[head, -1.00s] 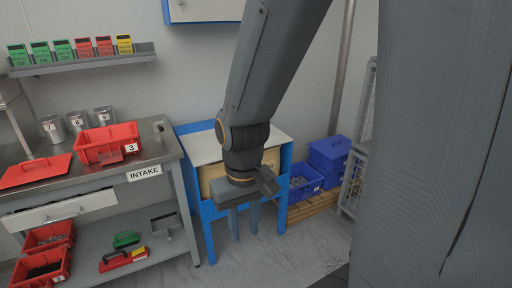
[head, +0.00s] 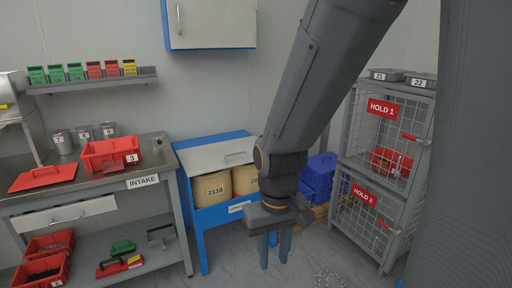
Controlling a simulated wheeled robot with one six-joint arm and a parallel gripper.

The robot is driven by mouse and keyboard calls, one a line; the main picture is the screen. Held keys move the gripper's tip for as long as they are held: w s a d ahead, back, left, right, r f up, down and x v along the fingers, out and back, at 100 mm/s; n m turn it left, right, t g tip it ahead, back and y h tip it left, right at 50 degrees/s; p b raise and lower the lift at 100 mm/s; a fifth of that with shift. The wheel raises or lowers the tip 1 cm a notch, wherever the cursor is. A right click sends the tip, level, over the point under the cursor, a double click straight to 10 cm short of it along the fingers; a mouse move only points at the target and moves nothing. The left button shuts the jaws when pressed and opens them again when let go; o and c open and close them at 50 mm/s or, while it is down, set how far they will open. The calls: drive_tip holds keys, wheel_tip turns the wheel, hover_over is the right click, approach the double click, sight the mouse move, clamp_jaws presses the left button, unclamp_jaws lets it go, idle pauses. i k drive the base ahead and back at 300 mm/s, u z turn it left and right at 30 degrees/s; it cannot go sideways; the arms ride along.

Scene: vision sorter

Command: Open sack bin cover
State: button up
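The sack bin (head: 197,222) is a blue-framed unit standing right of the intake bench. Its cover (head: 212,157) is a pale grey panel with a handle (head: 235,157) toward its right side, lying sloped across the top. Two tan sacks show below the cover, one marked 2118 (head: 213,189) and another (head: 245,180) partly hidden by my arm. I cannot tell exactly how far the cover is raised. My gripper (head: 275,248) points down in front of the bin's right side, apart from the cover and handle. Its two fingers are spread with nothing visible between them.
The intake bench (head: 90,195) with a red tray (head: 110,153) stands left. A wall cabinet (head: 211,24) hangs above the bin. Blue crates (head: 318,178) sit behind my gripper. A wire cage (head: 378,165) with hold signs stands right. Floor before the bin is clear.

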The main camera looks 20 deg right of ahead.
sight(195, 161)
drive_tip(key=z, duration=0.75)
drive_tip(key=i, duration=1.5)
drive_tip(key=u, duration=0.6)
drive_tip(key=i, duration=0.6)
drive_tip(key=u, duration=0.4)
